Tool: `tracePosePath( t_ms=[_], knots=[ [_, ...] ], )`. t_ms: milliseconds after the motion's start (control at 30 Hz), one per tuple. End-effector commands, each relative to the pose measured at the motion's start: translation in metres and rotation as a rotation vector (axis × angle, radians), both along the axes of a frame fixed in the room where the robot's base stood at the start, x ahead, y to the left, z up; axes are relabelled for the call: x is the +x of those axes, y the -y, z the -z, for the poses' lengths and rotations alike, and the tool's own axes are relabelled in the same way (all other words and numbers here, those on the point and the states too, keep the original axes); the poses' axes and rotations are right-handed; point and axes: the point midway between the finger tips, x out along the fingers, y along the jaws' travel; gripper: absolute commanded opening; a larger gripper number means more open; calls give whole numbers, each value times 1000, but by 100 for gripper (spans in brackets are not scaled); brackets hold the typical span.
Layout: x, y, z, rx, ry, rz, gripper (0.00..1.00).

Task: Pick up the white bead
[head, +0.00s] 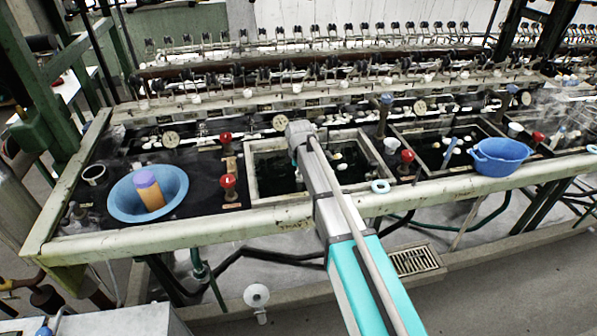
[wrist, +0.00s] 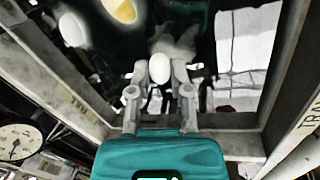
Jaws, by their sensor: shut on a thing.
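In the wrist view the white bead (wrist: 160,68), oval and pale, sits between the two grey fingertips of my gripper (wrist: 160,78). The fingers are shut on it, one on each side. Dark basin water lies beyond it. In the head view my arm reaches over the front rim of the square basin (head: 262,192), and the arm hides the fingers and the held bead.
Another white bead (wrist: 72,29) and a yellowish one (wrist: 124,10) are near in the wrist view. The basin's walls enclose the gripper. A blue bowl (head: 130,207) with an orange-and-purple item (head: 149,192) stands left; a blue basin (head: 500,155) stands right.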

Motion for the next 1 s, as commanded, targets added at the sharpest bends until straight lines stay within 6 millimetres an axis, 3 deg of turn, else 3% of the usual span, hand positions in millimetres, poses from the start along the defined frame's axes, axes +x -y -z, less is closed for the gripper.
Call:
tracePosePath(
  t_ms=[133,667,800,1000],
  knots=[
    [0,0,-19,0,0,0,14],
    [-52,15,-80,0,0,1,14],
    [-85,24,-91,0,0,1,14],
    [-114,32,-104,0,0,1,14]
  ],
)
